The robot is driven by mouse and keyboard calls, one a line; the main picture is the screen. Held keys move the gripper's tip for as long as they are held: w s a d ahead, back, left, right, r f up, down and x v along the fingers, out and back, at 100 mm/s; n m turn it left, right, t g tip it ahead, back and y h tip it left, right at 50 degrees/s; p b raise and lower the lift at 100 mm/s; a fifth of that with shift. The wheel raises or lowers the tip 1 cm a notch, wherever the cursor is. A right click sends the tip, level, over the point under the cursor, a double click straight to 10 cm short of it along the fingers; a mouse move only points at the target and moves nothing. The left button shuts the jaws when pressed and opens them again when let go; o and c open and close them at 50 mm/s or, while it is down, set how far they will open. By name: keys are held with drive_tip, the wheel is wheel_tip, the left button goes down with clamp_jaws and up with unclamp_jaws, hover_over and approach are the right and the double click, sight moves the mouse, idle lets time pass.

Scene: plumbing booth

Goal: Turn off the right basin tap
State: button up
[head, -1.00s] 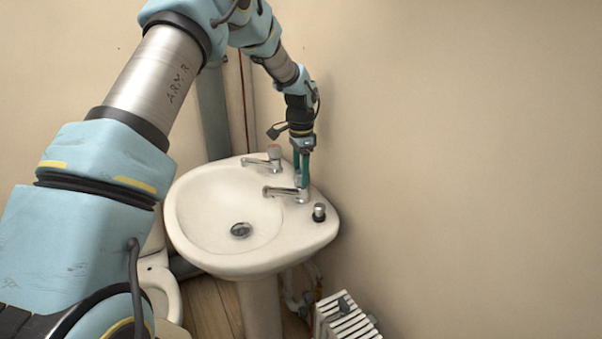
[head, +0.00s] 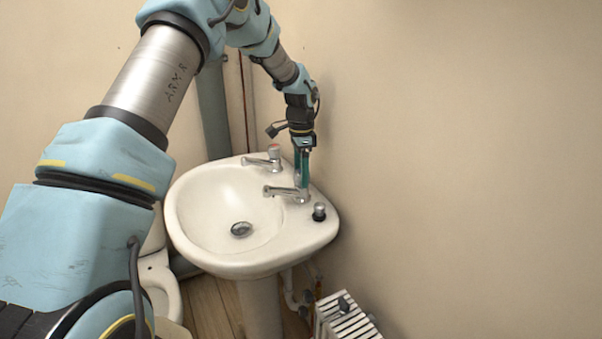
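The white basin (head: 190,215) stands on a pedestal against the beige wall. Its right tap (head: 280,191) is chrome, with its spout pointing left over the bowl. My gripper (head: 302,180) points down at the top of this tap, with its teal fingers around or beside the tap's head. The fingers hide the head, and I cannot tell whether they touch or grip it. The left tap (head: 260,161), with a red-marked top, stands farther back on the rim, clear of my gripper. No water stream is visible at either spout.
A small dark-based chrome fitting (head: 319,211) stands on the rim's right corner. The wall is close behind and right of my gripper. A white slatted radiator (head: 345,322) is below right, and a white toilet (head: 160,285) is at lower left.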

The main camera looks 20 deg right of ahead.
drive_tip(key=shift+o, duration=0.6)
wheel_tip(320, 180, up, 11)
drive_tip(key=b, duration=0.2)
drive_tip(key=shift+f, duration=0.1)
